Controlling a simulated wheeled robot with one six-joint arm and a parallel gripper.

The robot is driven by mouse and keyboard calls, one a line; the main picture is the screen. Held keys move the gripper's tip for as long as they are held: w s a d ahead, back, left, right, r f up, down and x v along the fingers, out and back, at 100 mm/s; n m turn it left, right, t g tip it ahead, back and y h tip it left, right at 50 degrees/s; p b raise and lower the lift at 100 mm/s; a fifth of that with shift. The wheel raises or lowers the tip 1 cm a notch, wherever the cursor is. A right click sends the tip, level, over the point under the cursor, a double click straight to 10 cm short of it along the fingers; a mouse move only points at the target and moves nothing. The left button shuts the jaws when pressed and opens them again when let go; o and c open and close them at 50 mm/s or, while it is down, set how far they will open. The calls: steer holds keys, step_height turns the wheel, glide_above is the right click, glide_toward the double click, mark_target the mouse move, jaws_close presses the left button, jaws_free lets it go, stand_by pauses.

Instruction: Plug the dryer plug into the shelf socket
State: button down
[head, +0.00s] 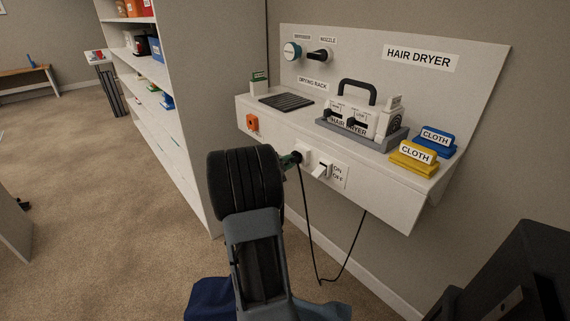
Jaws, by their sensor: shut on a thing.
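The white shelf (390,195) carries the hair dryer station. A small black plug (298,157) is at its front face, with a black cord (311,240) hanging from it in a loop and rising to the shelf's underside. My gripper (290,160), largely hidden behind my arm, is shut on the plug; a green part shows there. A white socket plate (305,151) is just behind the plug, partly covered. I cannot tell whether the plug is seated in it or only close. The hair dryer (352,115) sits in a grey tray on top.
An ON/OFF switch (322,170) is right of the plug, an orange fitting (252,123) left. Blue (436,140) and yellow (413,158) cloth blocks and a drying rack (286,101) are on top. A tall shelf unit (190,110) stands left; a dark object (510,280) lower right.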

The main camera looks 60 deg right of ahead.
steer(key=shift+s+d, duration=0.2)
steer(key=shift+d, duration=0.4)
steer(key=c, duration=1)
jaws_free()
steer(key=shift+c, duration=0.2)
steer(key=shift+a, duration=0.1)
steer(key=p+v, duration=0.1)
steer(key=v, duration=1.2)
steer(key=shift+a, duration=0.3)
steer(key=shift+w, duration=0.15)
